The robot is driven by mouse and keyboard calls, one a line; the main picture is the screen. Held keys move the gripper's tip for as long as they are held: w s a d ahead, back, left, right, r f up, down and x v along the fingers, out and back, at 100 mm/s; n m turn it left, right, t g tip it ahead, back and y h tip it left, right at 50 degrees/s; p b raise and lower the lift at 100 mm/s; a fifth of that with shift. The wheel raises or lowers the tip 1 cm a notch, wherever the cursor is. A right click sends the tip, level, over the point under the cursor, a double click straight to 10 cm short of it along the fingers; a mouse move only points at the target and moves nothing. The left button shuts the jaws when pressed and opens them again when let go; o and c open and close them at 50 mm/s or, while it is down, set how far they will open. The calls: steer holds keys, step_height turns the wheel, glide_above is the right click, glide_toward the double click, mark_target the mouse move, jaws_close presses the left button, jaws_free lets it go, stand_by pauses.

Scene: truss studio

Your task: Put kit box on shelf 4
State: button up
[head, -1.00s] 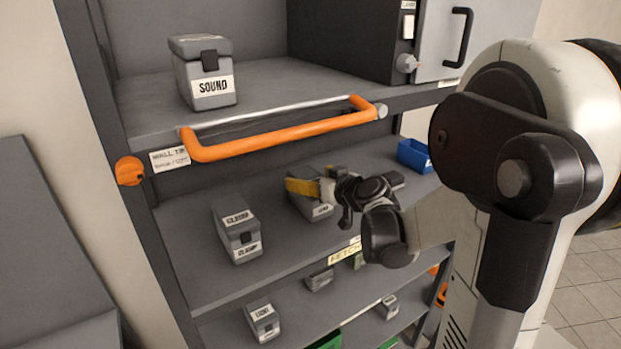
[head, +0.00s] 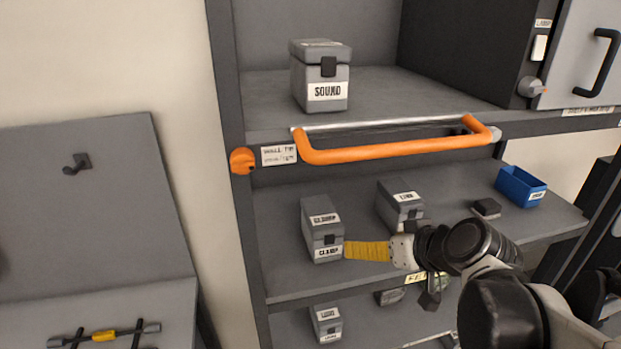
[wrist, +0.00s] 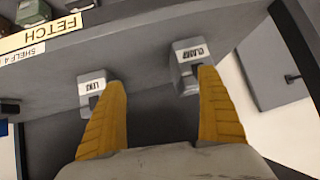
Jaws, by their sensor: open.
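None of the boxes has a label I can read as "kit". A grey box labelled CLAMP (head: 322,238) and a grey box labelled LINK (head: 398,211) stand on the middle shelf (head: 285,283). They also show in the wrist view, CLAMP (wrist: 188,72) at the right and LINK (wrist: 92,92) at the left. A FETCH tag (wrist: 52,36) with a SHELF 4 tag (wrist: 22,56) is on that shelf's front edge. My gripper (wrist: 160,84) has yellow fingers spread apart with nothing between them. In the head view my gripper (head: 352,251) overlaps the CLAMP box's lower right; contact is unclear.
A grey SOUND box (head: 323,80) stands on the upper shelf, above an orange handle bar (head: 395,150). A blue bin (head: 520,186) and a small dark block (head: 486,208) are right on the middle shelf. A lower shelf holds smaller boxes (head: 326,324).

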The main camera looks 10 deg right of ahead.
steer(key=s+a+f+g+h, duration=0.2)
steer(key=s+a+g, duration=0.1)
steer(key=s, duration=0.7)
steer(key=shift+s+a+f+m, duration=0.2)
steer(key=shift+a+m, duration=0.2)
steer(key=shift+a, duration=0.45)
